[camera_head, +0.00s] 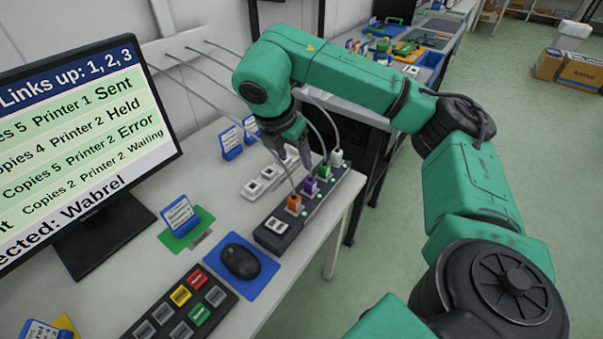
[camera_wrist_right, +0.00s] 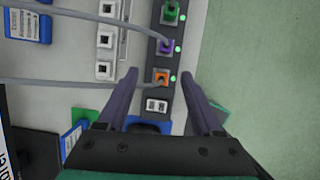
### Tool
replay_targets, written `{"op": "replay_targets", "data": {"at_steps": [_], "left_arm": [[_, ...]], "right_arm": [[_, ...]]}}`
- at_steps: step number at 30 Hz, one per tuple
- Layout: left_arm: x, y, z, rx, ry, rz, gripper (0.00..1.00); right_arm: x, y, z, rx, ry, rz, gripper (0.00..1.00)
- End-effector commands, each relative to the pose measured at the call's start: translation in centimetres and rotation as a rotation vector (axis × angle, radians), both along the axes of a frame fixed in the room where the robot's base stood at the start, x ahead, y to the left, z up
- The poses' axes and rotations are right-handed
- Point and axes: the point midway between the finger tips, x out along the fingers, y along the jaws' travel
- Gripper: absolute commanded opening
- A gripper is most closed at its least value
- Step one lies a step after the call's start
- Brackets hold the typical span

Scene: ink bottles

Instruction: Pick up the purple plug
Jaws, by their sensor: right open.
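The purple plug (camera_head: 310,186) sits upright in a dark socket strip (camera_head: 272,236), between an orange plug (camera_head: 294,204) and a green plug (camera_head: 324,171). In the right wrist view the purple plug (camera_wrist_right: 166,46) is ahead of the fingertips, with a grey cable running left from it. My right gripper (camera_head: 297,158) is open and empty, over the strip; one finger shows close to the purple plug. In the wrist view its two fingers (camera_wrist_right: 160,74) lie either side of the strip, with the orange plug (camera_wrist_right: 161,78) appearing between the tips. My left gripper is not in view.
A white plug (camera_head: 337,156) is at the strip's far end. A white socket block (camera_head: 263,182) lies beside the strip. Grey cables rise towards the wall. A monitor (camera_head: 80,150), mouse (camera_head: 240,262) and button panel (camera_head: 180,306) occupy the table. The strip lies near the table's right edge.

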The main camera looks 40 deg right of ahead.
Motion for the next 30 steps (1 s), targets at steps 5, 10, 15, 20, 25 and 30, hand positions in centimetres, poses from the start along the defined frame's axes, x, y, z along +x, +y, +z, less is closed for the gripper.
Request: {"op": "replay_targets", "data": {"at_steps": [5,10,15,20,25,30], "left_arm": [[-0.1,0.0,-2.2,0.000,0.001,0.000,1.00],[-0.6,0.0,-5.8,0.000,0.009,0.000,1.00],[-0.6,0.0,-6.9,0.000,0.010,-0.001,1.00],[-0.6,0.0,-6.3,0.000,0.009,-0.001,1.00],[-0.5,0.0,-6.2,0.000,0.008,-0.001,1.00],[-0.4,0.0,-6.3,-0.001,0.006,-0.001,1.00]], "right_arm": [[-0.3,-2.2,-2.3,-0.042,0.006,-0.064,0.68],[0.2,-3.7,-6.9,-0.039,0.007,-0.060,0.68],[0.6,-4.7,-8.5,-0.038,0.004,-0.056,0.68],[1.0,-5.4,-10.6,-0.040,0.007,-0.056,0.68],[1.3,-6.1,-12.9,-0.038,0.004,-0.053,0.68],[1.4,-6.2,-13.0,-0.037,0.002,-0.053,0.68]]}}
